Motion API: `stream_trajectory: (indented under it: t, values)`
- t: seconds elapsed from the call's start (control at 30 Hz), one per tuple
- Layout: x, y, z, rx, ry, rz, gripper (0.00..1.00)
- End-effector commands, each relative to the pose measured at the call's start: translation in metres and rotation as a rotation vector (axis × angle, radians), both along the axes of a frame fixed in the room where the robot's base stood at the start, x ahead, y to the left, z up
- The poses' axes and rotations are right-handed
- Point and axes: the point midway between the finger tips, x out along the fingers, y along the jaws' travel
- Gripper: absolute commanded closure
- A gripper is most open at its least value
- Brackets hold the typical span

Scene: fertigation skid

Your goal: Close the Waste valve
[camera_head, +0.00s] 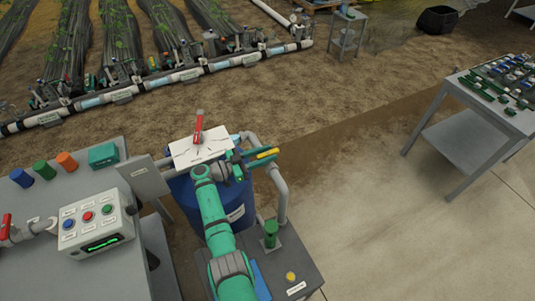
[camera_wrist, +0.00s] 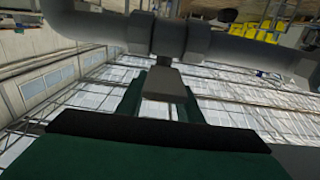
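A red valve lever (camera_head: 199,125) stands upright at a white plate (camera_head: 202,149) with small, unreadable markings. A second red lever (camera_head: 6,225) sits on a pipe at the far left. I cannot read which one is labelled Waste. My gripper (camera_head: 262,156) is to the right of the white plate, apart from the red lever, near a bent grey pipe. In the wrist view the dark green fingers (camera_wrist: 164,103) are spread, with a grey block (camera_wrist: 166,84) at their tips. The block is below a grey pipe fitting (camera_wrist: 170,38). Whether the fingers touch it is unclear.
A blue drum (camera_head: 235,207) stands under the plate. A control box (camera_head: 97,224) with coloured buttons and several coloured caps are on the left bench (camera_head: 120,275). A grey pipe (camera_head: 281,195) bends down beside my arm. Bare floor lies right, before a parts table (camera_head: 470,145).

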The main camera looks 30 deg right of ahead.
Motion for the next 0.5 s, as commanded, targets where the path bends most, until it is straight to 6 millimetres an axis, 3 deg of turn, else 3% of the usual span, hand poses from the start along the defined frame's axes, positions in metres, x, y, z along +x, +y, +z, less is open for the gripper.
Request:
stream_trajectory:
  t: [0.3,0.5]
  values:
    - [0.006,0.059,0.000,0.000,0.000,0.005,0.67]
    - [0.008,0.088,0.000,0.001,0.001,0.004,0.67]
